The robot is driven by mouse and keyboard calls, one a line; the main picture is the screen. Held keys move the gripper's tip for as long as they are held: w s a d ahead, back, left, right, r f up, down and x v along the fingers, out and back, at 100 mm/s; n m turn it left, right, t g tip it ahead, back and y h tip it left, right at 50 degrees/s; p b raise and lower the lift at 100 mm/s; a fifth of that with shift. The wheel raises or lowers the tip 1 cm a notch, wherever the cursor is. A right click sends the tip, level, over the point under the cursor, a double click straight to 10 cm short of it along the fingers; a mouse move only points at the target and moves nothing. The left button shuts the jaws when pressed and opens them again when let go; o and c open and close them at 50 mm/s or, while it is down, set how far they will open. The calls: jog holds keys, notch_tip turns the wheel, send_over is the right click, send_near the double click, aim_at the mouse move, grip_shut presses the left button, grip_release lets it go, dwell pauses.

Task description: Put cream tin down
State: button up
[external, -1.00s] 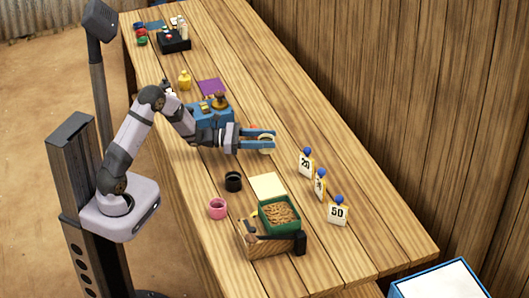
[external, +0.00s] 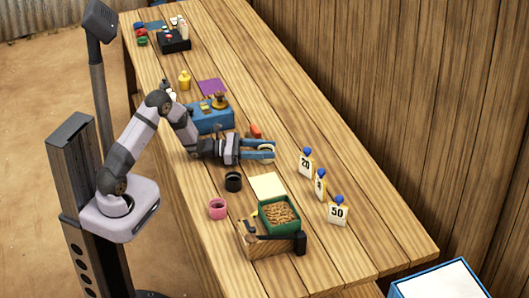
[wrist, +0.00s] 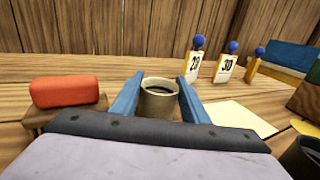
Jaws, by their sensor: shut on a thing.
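The cream tin (wrist: 159,98) is a round, open-topped cup with a dark inside. It sits between the blue fingers of my gripper (wrist: 160,92) in the wrist view. In the external view my gripper (external: 266,151) is shut on the cream tin (external: 265,155), low over the bare planks, left of the number cards. Whether the tin's base touches the table cannot be told. The tin stands upright.
A cream square mat (external: 268,185) lies in front of the gripper, with a black tin (external: 233,181) and pink tin (external: 217,208) nearby. Number cards (external: 306,163) stand to the right. A red block (wrist: 64,91) is at left in the wrist view. A green tray (external: 279,213) stands nearer.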

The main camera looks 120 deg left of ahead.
jog(key=o, duration=1.1)
jog(key=shift+c, duration=0.2)
jog(key=shift+r+p, duration=0.15)
jog(key=shift+p, duration=0.15)
jog(key=b+v, duration=0.1)
jog(key=v, duration=1.1)
